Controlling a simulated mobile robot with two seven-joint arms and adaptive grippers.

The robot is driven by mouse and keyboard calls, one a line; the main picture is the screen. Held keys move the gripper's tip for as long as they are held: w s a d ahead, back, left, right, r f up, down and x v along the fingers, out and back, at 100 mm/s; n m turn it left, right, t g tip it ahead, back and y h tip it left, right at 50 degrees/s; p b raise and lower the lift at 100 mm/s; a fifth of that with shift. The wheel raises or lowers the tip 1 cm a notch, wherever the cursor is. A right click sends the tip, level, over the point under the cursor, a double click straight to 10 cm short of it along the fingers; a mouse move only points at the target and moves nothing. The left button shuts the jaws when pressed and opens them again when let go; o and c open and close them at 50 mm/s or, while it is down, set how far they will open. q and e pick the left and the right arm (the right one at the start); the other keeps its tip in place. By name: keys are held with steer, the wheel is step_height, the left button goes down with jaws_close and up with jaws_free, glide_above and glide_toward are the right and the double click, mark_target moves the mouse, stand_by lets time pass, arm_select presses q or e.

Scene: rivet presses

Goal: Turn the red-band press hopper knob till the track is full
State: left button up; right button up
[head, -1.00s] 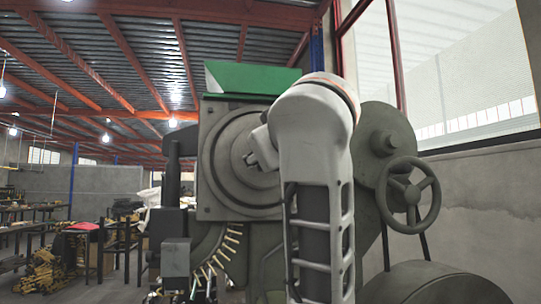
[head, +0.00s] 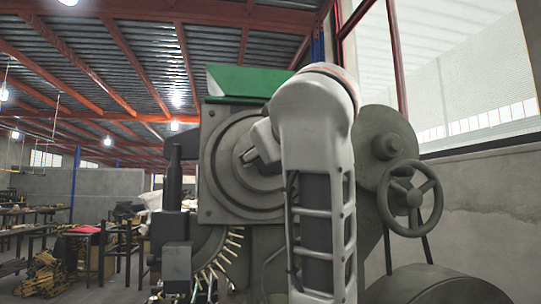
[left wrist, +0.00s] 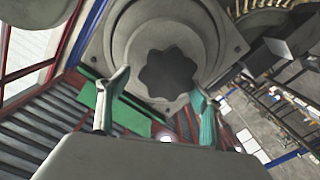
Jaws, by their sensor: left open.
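The press (head: 215,195) fills the middle of the head view, with a green hopper (head: 245,82) on top and a round grey disc (head: 222,165) on its face. In the left wrist view, a dark lobed knob (left wrist: 168,72) sits in the disc's centre. My left gripper (head: 250,157) is in front of the disc's centre. In the left wrist view, its open fingers (left wrist: 160,84) are on either side of the knob; contact cannot be told. My arm hides part of the disc. Brass rivets line a curved track (head: 222,262) below. No red band shows on this press. My right gripper is not in view.
A handwheel (head: 412,197) and a large grey drum (head: 440,285) are on the press's right, near a wall and window. A dark post and block (head: 176,262) stand on its left. Cluttered work tables (head: 35,235) are farther back on the left.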

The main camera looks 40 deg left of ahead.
arm_select(q)
step_height(320, 180, up, 8)
steer(key=shift+r, duration=0.25)
stand_by(0.6)
